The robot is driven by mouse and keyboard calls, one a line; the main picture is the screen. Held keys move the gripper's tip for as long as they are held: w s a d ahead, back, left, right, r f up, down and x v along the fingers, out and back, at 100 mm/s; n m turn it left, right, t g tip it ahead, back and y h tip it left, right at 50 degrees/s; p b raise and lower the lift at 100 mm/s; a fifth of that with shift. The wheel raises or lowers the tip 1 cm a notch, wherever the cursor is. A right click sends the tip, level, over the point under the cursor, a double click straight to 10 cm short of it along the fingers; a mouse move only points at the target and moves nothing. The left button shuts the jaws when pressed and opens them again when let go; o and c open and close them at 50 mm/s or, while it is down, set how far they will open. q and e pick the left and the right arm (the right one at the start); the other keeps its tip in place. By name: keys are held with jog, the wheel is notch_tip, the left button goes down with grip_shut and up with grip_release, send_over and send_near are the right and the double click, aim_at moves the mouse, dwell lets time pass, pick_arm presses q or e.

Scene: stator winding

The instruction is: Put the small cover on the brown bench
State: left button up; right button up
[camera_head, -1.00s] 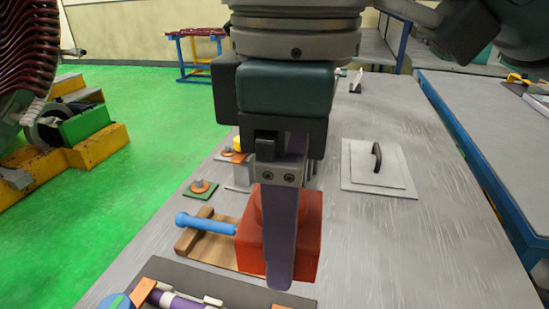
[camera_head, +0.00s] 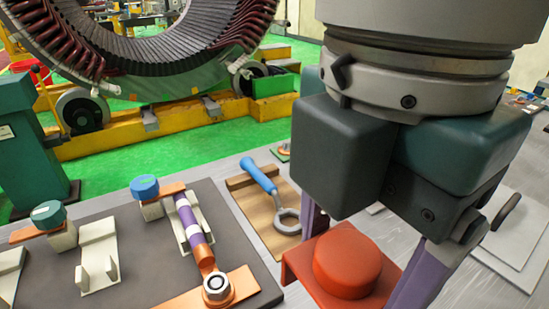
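A red cover (camera_head: 346,262) with a flat square flange and a round raised top is in the lower right. My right gripper (camera_head: 365,250) comes down from above, its purple fingers on both sides of the cover, apparently gripping it. The cover's underside and the finger contacts are hidden, so its height over the table is unclear. A brown wooden board (camera_head: 252,208) lies on the grey table to the left of the cover, with a blue-handled ring wrench (camera_head: 265,183) on it. I see no other brown bench. My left gripper is not in view.
A dark mat (camera_head: 160,285) with purple-sleeved conductors and clamps (camera_head: 190,225) covers the table's left part. A grey plate with a handle (camera_head: 520,235) is at the right. A large stator (camera_head: 150,55) stands on a yellow frame (camera_head: 180,125) over green floor.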

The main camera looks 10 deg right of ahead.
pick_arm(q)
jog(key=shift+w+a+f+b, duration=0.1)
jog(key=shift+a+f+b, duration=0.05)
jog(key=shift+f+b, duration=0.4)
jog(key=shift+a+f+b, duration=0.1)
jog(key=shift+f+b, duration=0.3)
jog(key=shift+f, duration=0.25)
pick_arm(e)
notch_tip(320, 180, down, 11)
jog(key=shift+f, duration=0.15)
pick_arm(q)
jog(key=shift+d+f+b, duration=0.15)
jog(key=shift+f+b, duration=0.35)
jog(key=shift+b, duration=0.05)
pick_arm(e)
notch_tip(320, 180, down, 5)
jog(key=shift+f, duration=0.1)
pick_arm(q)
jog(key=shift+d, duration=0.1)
pick_arm(e)
jog(key=o, duration=1.2)
jog(key=shift+o, duration=0.2)
